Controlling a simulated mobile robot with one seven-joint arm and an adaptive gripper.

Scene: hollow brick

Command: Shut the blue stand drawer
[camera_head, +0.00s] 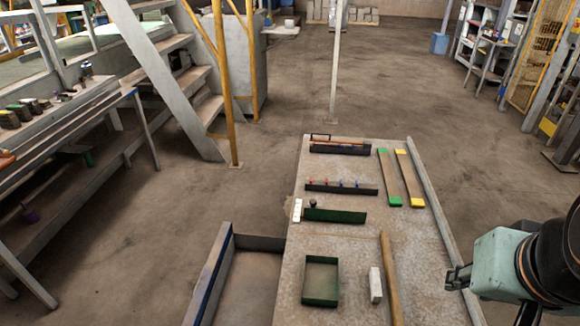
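The drawer (207,278) sticks out from the left side of the stand (345,225) and is open. Its front panel is blue, and its inside looks bare where it shows. The picture's bottom edge cuts it off. My gripper (452,278) is at the right, near the stand's right edge, across the stand top from the drawer. It touches no part of the drawer. It is small and dark here, so I cannot tell how far its fingers are apart.
The stand top holds a green tray (321,281), a white block (375,284), a wooden stick (390,275), green-ended and yellow-ended strips (410,178), and dark racks (341,188). Stairs (185,85) and a workbench (65,125) stand left. Floor left of the drawer is clear.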

